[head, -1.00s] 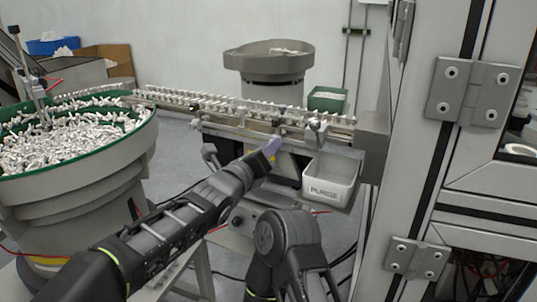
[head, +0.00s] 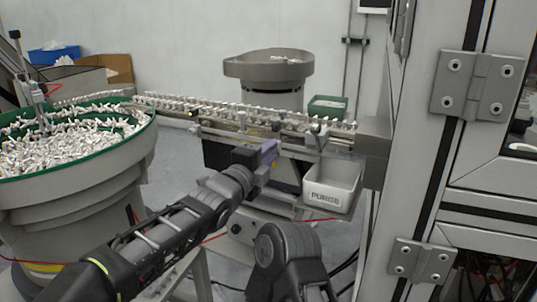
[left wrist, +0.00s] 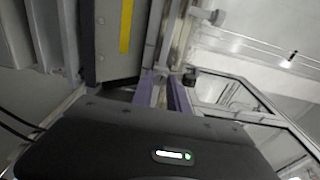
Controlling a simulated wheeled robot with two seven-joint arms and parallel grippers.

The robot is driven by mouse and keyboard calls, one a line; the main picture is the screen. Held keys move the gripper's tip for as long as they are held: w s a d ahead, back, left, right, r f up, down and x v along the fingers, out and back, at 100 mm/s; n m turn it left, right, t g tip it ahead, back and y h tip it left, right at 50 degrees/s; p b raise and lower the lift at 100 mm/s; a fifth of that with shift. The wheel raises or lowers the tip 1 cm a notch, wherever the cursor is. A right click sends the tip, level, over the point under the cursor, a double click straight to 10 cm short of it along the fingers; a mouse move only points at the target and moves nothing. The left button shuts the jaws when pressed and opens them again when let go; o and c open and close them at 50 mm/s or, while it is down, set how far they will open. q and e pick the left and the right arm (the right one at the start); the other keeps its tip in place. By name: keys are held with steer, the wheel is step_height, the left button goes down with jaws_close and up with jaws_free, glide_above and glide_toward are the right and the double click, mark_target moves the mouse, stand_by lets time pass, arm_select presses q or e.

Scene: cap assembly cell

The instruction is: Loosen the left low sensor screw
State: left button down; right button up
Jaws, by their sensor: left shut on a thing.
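My left gripper (head: 272,147) has purple fingers and is up against the front of the feeder rail (head: 225,128), left of the white bin. In the left wrist view the two purple fingers (left wrist: 164,92) reach away from the dark gripper body toward the rail hardware. They are shut on a small part at the rail, at the place of the left low sensor screw; the fingers hide most of it. A small black knob (left wrist: 191,77) shows just right of the fingertips. My right gripper is out of view; only a link of that arm shows at the bottom.
The white PURGE bin (head: 329,196) hangs under the rail, right of my gripper. A green-rimmed bowl full of white parts (head: 75,180) stands at left. A grey bowl feeder (head: 268,70) is behind. A machine frame with hinges (head: 430,130) closes off the right.

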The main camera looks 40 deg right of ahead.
arm_select(q)
steer(key=n, duration=0.9)
steer(key=shift+f, duration=0.1)
stand_by(0.5)
steer(key=c, duration=1.3)
jaws_free()
steer(key=shift+a, duration=0.1)
steer(key=b+v, duration=0.2)
steer(key=v, duration=0.5)
steer(key=shift+s+a, duration=0.2)
steer(key=shift+a, duration=0.1)
